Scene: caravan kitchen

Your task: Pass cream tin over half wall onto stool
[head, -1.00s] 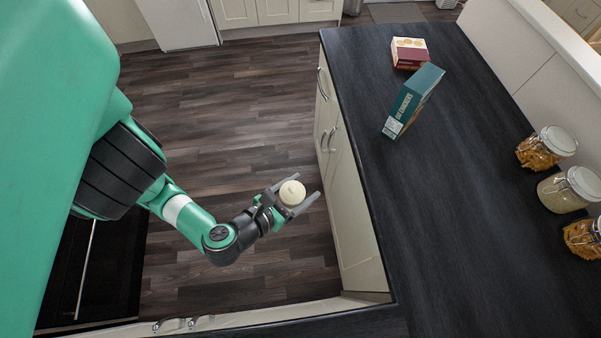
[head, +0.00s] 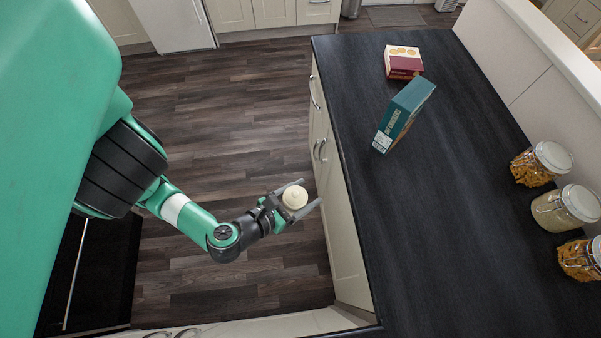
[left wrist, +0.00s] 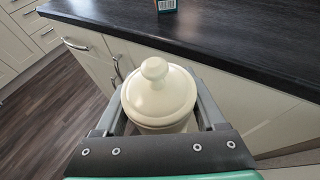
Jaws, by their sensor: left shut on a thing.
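The cream tin (head: 295,197) is round with a knobbed lid. My left gripper (head: 298,200) is shut on it, one finger on each side. It holds the tin upright over the floor, just left of the dark counter's cabinet front. The left wrist view shows the tin (left wrist: 159,95) between the fingers, with the counter edge beyond it. The half wall (head: 520,65) runs along the right side of the counter, with a pale ledge on top. I see no stool in these frames. My right gripper is not in view.
The dark counter (head: 440,220) carries a teal cracker box (head: 404,113), a red box (head: 404,62) and several glass jars along the wall, one at its far end (head: 541,163). The counter's middle is clear. Cabinet handles (head: 318,148) stick out near the gripper.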

